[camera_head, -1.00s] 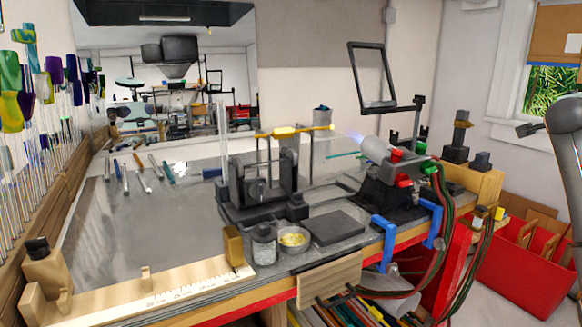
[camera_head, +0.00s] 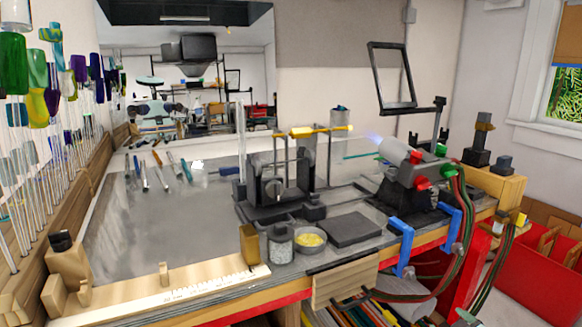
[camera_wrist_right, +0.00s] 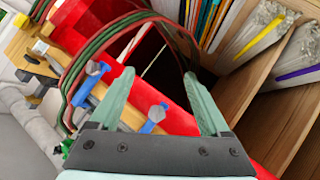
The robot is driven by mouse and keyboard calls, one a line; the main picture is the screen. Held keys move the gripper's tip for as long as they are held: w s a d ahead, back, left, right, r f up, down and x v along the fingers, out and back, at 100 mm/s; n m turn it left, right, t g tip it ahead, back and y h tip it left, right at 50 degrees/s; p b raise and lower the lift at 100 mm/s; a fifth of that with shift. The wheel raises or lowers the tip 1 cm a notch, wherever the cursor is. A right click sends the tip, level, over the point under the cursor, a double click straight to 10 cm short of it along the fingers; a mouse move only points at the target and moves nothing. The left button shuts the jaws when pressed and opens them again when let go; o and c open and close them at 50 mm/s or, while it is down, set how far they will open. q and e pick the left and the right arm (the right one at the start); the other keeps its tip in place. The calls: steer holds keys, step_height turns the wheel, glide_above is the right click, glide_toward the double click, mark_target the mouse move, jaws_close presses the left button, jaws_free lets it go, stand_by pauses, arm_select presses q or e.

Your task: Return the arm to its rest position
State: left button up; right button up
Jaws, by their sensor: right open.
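My right gripper (camera_wrist_right: 159,76) shows in the right wrist view, with its two pale green fingers spread wide. No object sits between the fingers. Beyond them are the red bench side (camera_wrist_right: 185,105), dark red and green hoses (camera_wrist_right: 72,75) and blue clamps (camera_wrist_right: 152,118). I cannot tell how far the fingers are from these. The right arm is not clearly visible in the head view. My left gripper is in neither view.
The bench holds a torch (camera_head: 402,152) with red and green knobs, a grey fixture (camera_head: 275,185), a bowl (camera_head: 311,240) and a dark pad (camera_head: 351,229). Hoses (camera_head: 466,225) hang off its right side. A red bin (camera_head: 545,255) stands at the right. Glass rods fill shelves (camera_wrist_right: 262,35) below.

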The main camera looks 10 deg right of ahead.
steer(key=s+a+f+n+g+y, duration=0.2)
steer(key=s+a+f+n+y, duration=0.15)
steer(key=s+a+f, duration=0.5)
steer(key=s+a+f+n+g+y, duration=0.2)
steer(key=s+a+f+n, duration=0.3)
steer(key=s, duration=0.7)
steer(key=a+f+m+t+y, duration=0.1)
steer(key=a+f+m, duration=0.1)
steer(key=a+m, duration=0.8)
steer(key=a, duration=0.9)
steer(key=shift+s+f+t, duration=0.15)
steer(key=shift+s+t, duration=0.05)
steer(key=shift+t, duration=0.2)
